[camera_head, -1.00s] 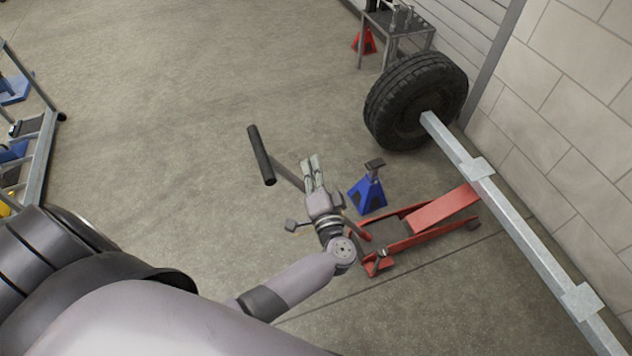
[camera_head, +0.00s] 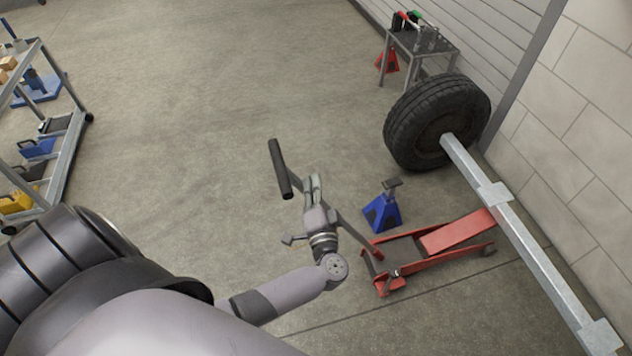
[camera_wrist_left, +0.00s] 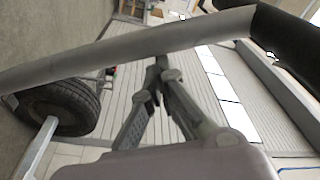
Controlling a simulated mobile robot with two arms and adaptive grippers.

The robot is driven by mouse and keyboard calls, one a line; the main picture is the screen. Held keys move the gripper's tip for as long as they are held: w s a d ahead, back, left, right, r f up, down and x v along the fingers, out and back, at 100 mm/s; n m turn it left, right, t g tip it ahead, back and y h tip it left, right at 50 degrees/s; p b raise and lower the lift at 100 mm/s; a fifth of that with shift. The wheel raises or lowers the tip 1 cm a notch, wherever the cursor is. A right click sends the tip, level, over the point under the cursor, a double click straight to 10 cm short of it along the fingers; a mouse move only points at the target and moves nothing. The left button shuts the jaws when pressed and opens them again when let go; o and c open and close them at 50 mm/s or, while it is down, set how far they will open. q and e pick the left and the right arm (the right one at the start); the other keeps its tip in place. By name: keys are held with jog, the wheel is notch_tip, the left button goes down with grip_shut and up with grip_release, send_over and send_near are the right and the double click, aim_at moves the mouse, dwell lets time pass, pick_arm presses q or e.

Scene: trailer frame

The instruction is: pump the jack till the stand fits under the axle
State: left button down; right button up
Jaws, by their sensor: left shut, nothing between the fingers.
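The red floor jack (camera_head: 455,232) sits on the floor, its front end under the grey axle beam (camera_head: 530,240). Its long handle slopes up to the left and ends in a black grip (camera_head: 279,168). The blue jack stand (camera_head: 382,215) stands on the floor behind the jack, to the left of the axle. My left gripper (camera_head: 313,182) is shut and empty beside the handle, below the black grip. In the left wrist view the closed fingertips (camera_wrist_left: 160,65) are close to the handle bar (camera_wrist_left: 130,45); I cannot tell if they touch. My right gripper is not in view.
A black tyre (camera_head: 437,120) is on the axle's far end. A grey metal table (camera_head: 425,45) with tools stands behind it, with a red stand (camera_head: 387,61) beside it. A shelf cart (camera_head: 50,150) is at the left. The floor between is clear.

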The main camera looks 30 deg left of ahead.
aim_at(301, 186)
pick_arm(q)
jog(key=s+a+p, duration=0.2)
jog(key=shift+a+f+p, duration=0.1)
jog(key=shift+f+p, duration=0.15)
jog(key=shift+p, duration=0.1)
pick_arm(e)
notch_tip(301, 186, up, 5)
jog(key=p, duration=0.2)
pick_arm(q)
jog(key=s+a+f+n+b, duration=0.2)
jog(key=s+a+f+b, duration=0.5)
jog(key=s+a+f, duration=0.3)
jog(key=s+f, duration=0.4)
jog(key=shift+a+f+n, duration=0.3)
jog(key=shift+a+n, duration=0.1)
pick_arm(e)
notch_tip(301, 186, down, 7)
pick_arm(q)
jog(key=shift+r, duration=0.1)
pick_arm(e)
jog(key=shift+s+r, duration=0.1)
